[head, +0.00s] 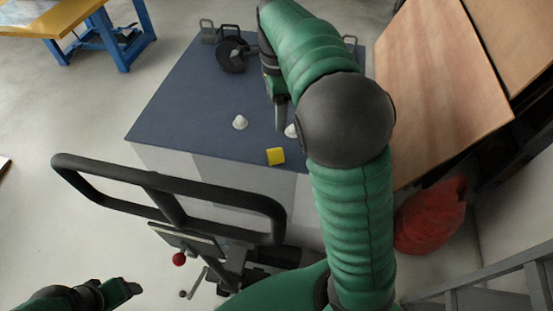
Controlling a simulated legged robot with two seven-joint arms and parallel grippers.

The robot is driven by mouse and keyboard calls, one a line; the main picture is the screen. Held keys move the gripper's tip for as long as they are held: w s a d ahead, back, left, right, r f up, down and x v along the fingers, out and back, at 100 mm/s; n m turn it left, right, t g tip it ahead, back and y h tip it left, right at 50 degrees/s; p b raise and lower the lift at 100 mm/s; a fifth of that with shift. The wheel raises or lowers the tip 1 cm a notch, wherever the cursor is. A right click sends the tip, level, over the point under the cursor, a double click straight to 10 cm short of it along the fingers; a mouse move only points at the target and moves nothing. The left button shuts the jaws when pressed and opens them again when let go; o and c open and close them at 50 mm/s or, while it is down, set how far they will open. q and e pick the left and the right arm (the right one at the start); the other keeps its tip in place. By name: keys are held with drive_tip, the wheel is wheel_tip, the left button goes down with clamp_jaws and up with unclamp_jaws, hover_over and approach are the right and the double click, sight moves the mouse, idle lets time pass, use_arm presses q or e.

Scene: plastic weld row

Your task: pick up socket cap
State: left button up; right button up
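Two small white, rounded pieces stand on the blue-topped table; either may be the socket cap, but I cannot tell which. One white piece (240,122) stands in the open, left of my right arm. The other white piece (291,131) is partly hidden behind my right arm's dark joint. My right gripper (281,115) points down over the table, just above and left of this second piece in the picture. Its fingers overlap in this view, so its opening is unclear. My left gripper (128,289) is low at the bottom left, away from the table, its opening unclear.
A yellow block (276,156) sits at the near edge of the blue tabletop (185,115). A dark round device (232,54) stands at the back. A black handle frame (165,190) is in front. A red bag (430,215) and wooden boards (440,80) are right.

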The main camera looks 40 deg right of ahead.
drive_tip(key=b, duration=0.1)
hover_over(277, 151)
drive_tip(key=f, duration=1.1)
drive_tip(key=shift+w+f, duration=0.1)
drive_tip(key=shift+w, duration=0.15)
drive_tip(key=f, duration=0.3)
drive_tip(key=f+b, duration=0.1)
drive_tip(key=f, duration=0.1)
drive_tip(key=shift+s, duration=0.3)
drive_tip(key=shift+w+f, duration=0.1)
drive_tip(key=shift+f, duration=0.2)
drive_tip(key=shift+r, duration=0.1)
drive_tip(key=c, duration=1.4)
drive_tip(key=shift+c, duration=0.2)
drive_tip(key=shift+r, duration=0.55)
wheel_tip(277, 151, up, 2)
drive_tip(key=shift+r, duration=0.25)
drive_tip(key=s+a+r+p, duration=0.1)
drive_tip(key=s+a, duration=0.8)
drive_tip(key=s, duration=0.4)
drive_tip(key=shift+a+r, duration=0.2)
